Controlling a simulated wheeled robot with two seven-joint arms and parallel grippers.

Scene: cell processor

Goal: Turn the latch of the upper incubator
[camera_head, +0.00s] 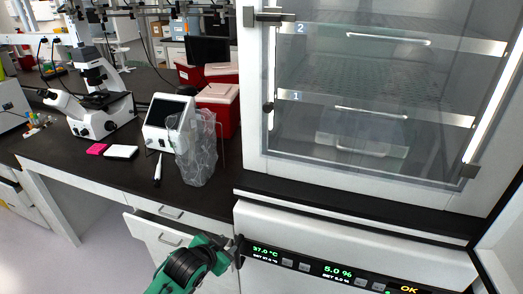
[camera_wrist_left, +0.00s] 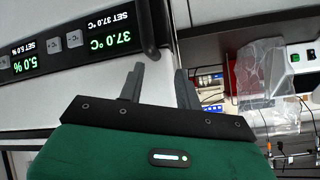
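The upper incubator (camera_head: 251,120) stands at the right of the head view, its clear inner door (camera_head: 375,70) closed in front of the shelves. A dark metal latch-like fitting (camera_head: 268,16) sits on the door's left edge near the top of the picture. A small dark knob (camera_head: 268,107) is lower on that edge. My left gripper (camera_head: 236,244) is well below both, by the left end of the control panel. In the left wrist view its fingers (camera_wrist_left: 157,85) are apart with nothing between them. My right gripper is not in view.
The control panel (camera_head: 325,268) reads 37.0 °C and 5.0 %. A dark rod-like handle (camera_wrist_left: 147,28) is close beyond my left fingers. An opened outer door (camera_head: 497,250) is at far right. The black bench (camera_head: 120,175) at left holds a microscope (camera_head: 95,95) and a plastic bag (camera_head: 197,150).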

